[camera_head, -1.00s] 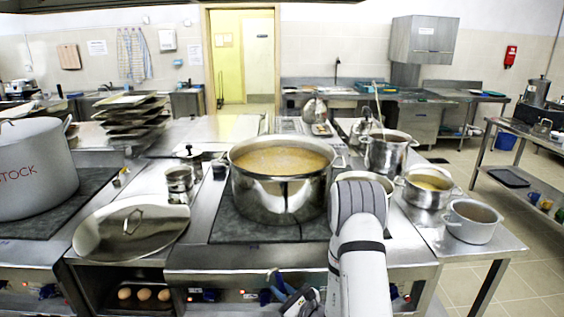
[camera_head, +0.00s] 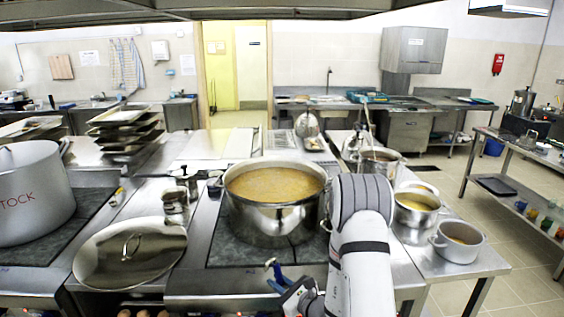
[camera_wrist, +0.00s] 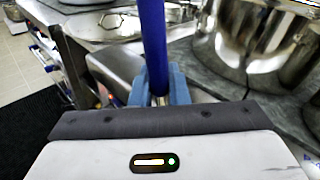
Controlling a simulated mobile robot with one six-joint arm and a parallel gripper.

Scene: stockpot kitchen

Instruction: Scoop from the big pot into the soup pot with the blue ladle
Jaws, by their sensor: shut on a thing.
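The big steel pot (camera_head: 274,217) stands on a dark hob plate at the middle, filled with orange-brown soup; its side also shows at the right of the wrist view (camera_wrist: 255,45). My gripper (camera_wrist: 160,88) is shut on the blue handle of the ladle (camera_wrist: 153,40), which runs up out of the wrist view. In the head view, my gripper (camera_head: 285,286) is low in front of the big pot, apart from it. The ladle's bowl is not visible. A steel pot with yellow contents (camera_head: 412,223) and a smaller grey pot (camera_head: 458,249) stand at right; which is the soup pot is unclear.
A grey pot marked STOCK (camera_head: 32,205) stands at the left. A large lid (camera_head: 105,262) lies left of the big pot, with small canisters (camera_head: 175,208) behind it. My arm hides part of the right counter. Stacked trays (camera_head: 125,132) stand farther back.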

